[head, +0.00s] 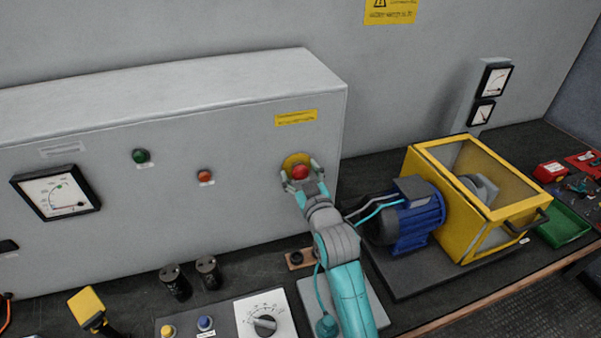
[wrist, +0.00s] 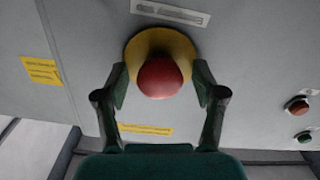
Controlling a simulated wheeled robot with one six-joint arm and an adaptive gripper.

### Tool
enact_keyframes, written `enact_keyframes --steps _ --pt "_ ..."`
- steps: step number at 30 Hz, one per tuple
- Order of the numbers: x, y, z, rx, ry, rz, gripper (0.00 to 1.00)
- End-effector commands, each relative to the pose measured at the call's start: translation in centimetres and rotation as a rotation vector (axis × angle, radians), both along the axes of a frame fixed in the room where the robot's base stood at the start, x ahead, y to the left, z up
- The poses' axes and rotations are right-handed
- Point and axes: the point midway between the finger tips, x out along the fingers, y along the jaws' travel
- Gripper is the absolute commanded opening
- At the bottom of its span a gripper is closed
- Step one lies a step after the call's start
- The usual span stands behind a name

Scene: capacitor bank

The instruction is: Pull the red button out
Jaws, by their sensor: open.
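The red button (head: 300,172) is a round mushroom head on a yellow disc (head: 295,160), on the front of the grey cabinet near its right end. In the wrist view the red button (wrist: 160,78) sits in front of the yellow disc (wrist: 160,42). My gripper (head: 302,182) is at the button, with one finger on each side. In the wrist view my gripper (wrist: 161,84) is open, its fingertips on both sides of the red head, with gaps visible between them and the button.
The grey cabinet (head: 240,210) also carries a green button (head: 141,156), an orange-red button (head: 205,175) and a dial meter (head: 57,192). A blue motor (head: 415,225) and a yellow guard frame (head: 450,190) stand on the bench to the right of my arm.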

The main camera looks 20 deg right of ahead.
Motion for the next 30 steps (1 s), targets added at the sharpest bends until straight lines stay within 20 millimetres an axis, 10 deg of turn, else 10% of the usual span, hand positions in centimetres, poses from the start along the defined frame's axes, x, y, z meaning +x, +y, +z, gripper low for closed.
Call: enact_keyframes --steps 8,16,30 --pt "0.1 0.0 0.0 0.000 0.000 0.000 0.67" --pt "0.1 0.0 0.0 0.000 0.000 0.000 0.00" --pt "-2.0 0.0 0.0 0.000 0.000 0.000 0.00"
